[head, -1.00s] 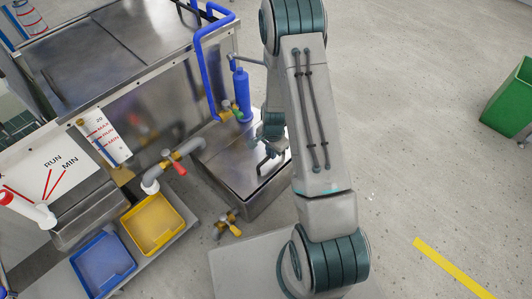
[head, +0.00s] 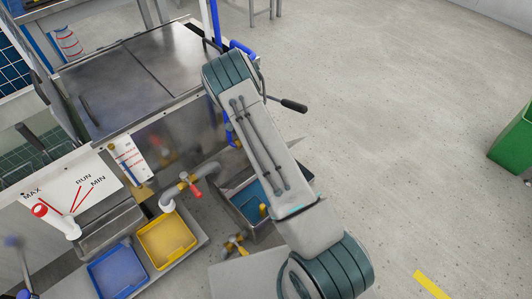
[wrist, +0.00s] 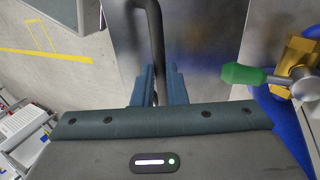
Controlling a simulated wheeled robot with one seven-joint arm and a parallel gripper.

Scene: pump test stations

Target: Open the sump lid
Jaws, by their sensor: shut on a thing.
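The sump (head: 236,212) is a low metal tank beside the larger bench. Its near part is uncovered in the head view, showing a blue interior and a yellow item inside; my arm covers the rest. The sump lid (wrist: 205,60) is a smooth metal plate standing behind my fingers in the wrist view. Its dark bar handle (wrist: 157,40) runs down between the fingers. My gripper (wrist: 158,85) is shut on this handle. In the head view my arm hides the gripper and most or all of the lid.
A green-handled valve (wrist: 245,74) with brass fittings is close right of my gripper. A red-handled pipe valve (head: 190,184), a yellow tray (head: 166,240) and a blue tray (head: 112,270) lie left of the sump. A black-gripped lever (head: 292,104) sticks out rightward.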

